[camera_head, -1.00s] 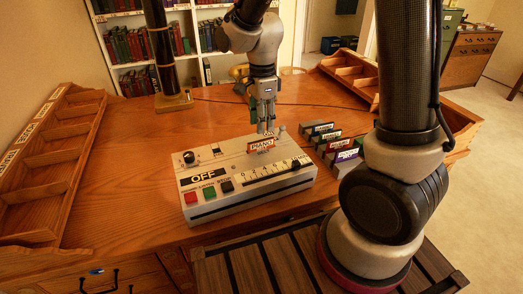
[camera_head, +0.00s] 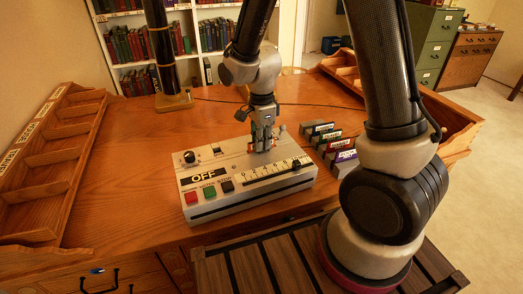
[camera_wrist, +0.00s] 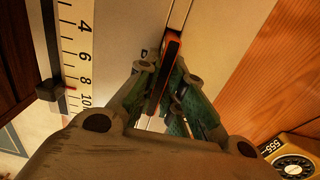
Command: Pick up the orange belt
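A thin dark piece with an orange edge (camera_wrist: 171,52) shows between my fingertips in the wrist view; I take it as the orange belt, but its face is hidden. It stands at the slot on top of the grey control box (camera_head: 205,207). My gripper (camera_head: 263,148) points down at the box top in the head view and covers most of the piece. In the wrist view my gripper (camera_wrist: 167,75) has one fingertip on each side of the piece. Whether the fingers press on it cannot be told.
The box has a slider scale (camera_head: 270,172), an OFF sign (camera_head: 203,178) and coloured buttons. Labelled cards (camera_head: 335,143) stand in a row to its right. A yellow telephone (camera_wrist: 292,163) is at the wrist view's lower right. The desk's left part is clear beside a wooden tray (camera_head: 60,150).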

